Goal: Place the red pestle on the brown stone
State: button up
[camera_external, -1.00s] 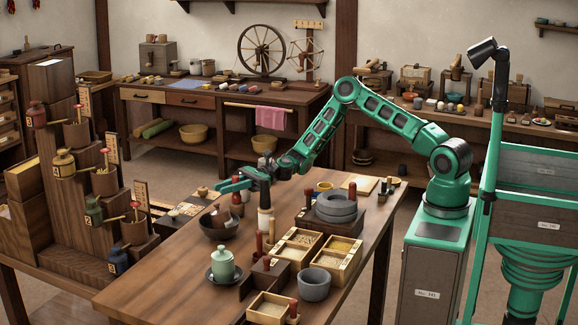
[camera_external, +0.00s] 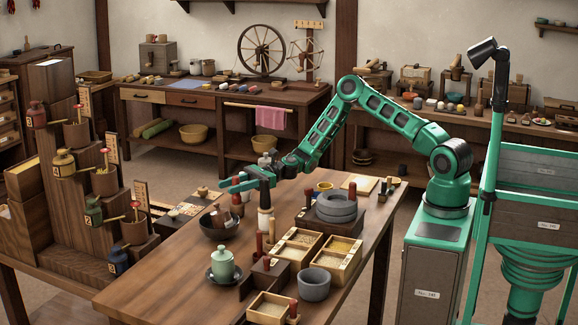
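Several red pestle-like handles stand on the table: one (camera_external: 259,242) by the divided wooden trays, one (camera_external: 308,197) left of the grey millstone, one (camera_external: 352,189) behind it and one (camera_external: 293,307) at the front tray. I cannot tell which is the task's pestle. No stone is clearly brown; the grey millstone (camera_external: 337,207) sits on a dark brown base (camera_external: 331,226). My gripper (camera_external: 235,186) is above the far left part of the table, over the dark bowl (camera_external: 214,232). A brownish-red thing (camera_external: 222,216) shows in the bowl. Whether the fingers are open or hold anything is unclear.
A white bottle-like thing with a dark neck (camera_external: 265,222) stands right beside my gripper. A green lidded pot (camera_external: 222,263), a grey cup (camera_external: 314,284) and wooden trays (camera_external: 331,260) crowd the middle. The table's left front (camera_external: 165,285) is bare.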

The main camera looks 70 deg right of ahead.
jog(key=v, duration=0.9)
jog(key=shift+d, duration=0.25)
jog(key=shift+s, duration=0.2)
